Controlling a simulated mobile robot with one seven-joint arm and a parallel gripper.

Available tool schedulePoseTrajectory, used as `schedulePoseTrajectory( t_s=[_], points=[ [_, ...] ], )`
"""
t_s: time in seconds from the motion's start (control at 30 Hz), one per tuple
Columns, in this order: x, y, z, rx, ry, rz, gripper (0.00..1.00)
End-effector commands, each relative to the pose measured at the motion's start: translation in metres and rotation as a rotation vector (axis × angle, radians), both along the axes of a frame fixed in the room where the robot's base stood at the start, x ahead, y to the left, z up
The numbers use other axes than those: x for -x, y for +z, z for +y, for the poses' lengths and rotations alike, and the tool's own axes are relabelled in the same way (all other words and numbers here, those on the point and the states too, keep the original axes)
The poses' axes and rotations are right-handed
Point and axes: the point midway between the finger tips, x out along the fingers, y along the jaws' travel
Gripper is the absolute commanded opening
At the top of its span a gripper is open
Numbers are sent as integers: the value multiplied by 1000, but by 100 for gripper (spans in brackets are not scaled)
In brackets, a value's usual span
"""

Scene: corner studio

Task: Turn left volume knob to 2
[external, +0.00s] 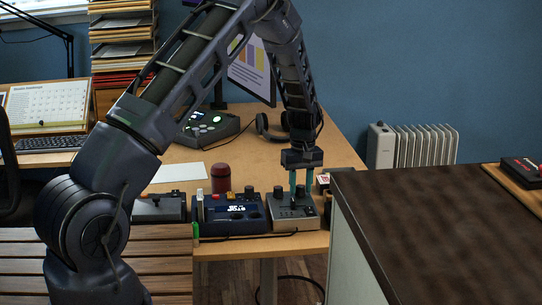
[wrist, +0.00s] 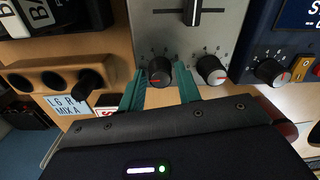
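A grey mixer box (external: 310,222) stands on the desk, and its panel (wrist: 185,40) fills the upper middle of the wrist view. It carries a slider and two black knobs with red marks and small printed scales. The left knob (wrist: 159,72) lies between the teal fingers of my gripper (wrist: 160,78). The right knob (wrist: 211,70) is just outside the right finger. My gripper (external: 301,186) points down over the box in the external view. The fingers are apart with the left knob between them; firm contact does not show.
A blue device (external: 236,222) with a display stands close beside the mixer. A wooden block (wrist: 52,80) with round holes and a black knob is at left in the wrist view. A dark-topped counter (external: 440,225) stands at the right, and headphones (external: 272,128) lie behind.

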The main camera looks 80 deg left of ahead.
Motion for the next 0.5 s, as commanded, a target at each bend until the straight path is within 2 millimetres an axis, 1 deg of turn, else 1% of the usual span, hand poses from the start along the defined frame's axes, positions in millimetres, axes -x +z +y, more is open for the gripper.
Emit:
schedulePoseTrajectory(
  t_s=[0.03, 0.13, 0.17, 0.37, 0.5],
  points=[
    [0, 0, 0, 0, 0, 0, 23],
    [0, 0, 0, 0, 0, 0, 3],
    [0, 0, 0, 0, 0, 0, 2],
    [0, 0, 0, 0, -13, 0, 2],
    [0, 0, 0, 0, -57, 0, 2]
  ],
)
